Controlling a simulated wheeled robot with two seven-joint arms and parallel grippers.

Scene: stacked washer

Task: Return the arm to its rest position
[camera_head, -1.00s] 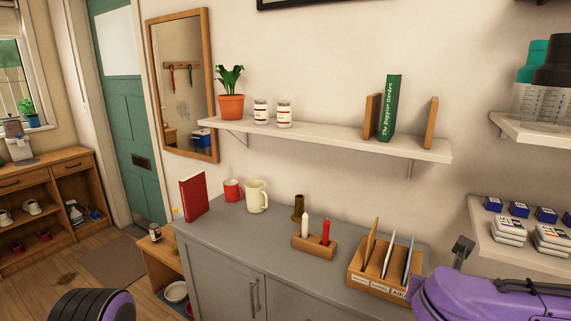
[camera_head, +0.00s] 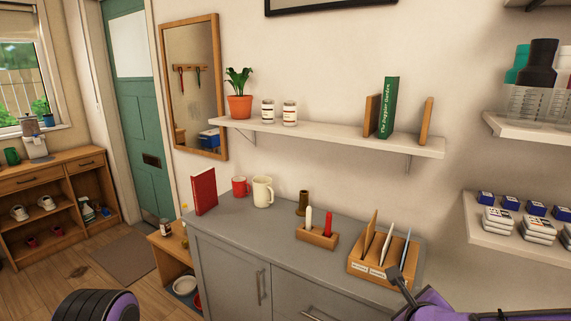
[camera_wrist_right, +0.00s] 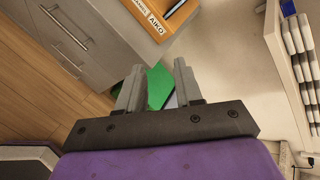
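My right arm (camera_head: 440,306) is purple and shows at the bottom right of the head view, in front of the grey cabinet's right end. A dark part of it overlaps the lower edge of the wooden file holder in the picture. In the right wrist view, my right gripper (camera_wrist_right: 158,78) has its two grey fingers apart. A green flat shape (camera_wrist_right: 160,84) shows between and beyond them, with a greyish-blue piece beside it. I see nothing clamped between the fingers. A purple and black part of my body shows at the bottom left; my left gripper is out of view.
The grey cabinet (camera_head: 225,255) carries a red book (camera_head: 204,191), a red mug (camera_head: 240,187), a cream mug (camera_head: 262,191), a candle block (camera_head: 317,236) and the file holder (camera_head: 372,268). A wall shelf (camera_head: 330,136) hangs above. Two more shelves are at right.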

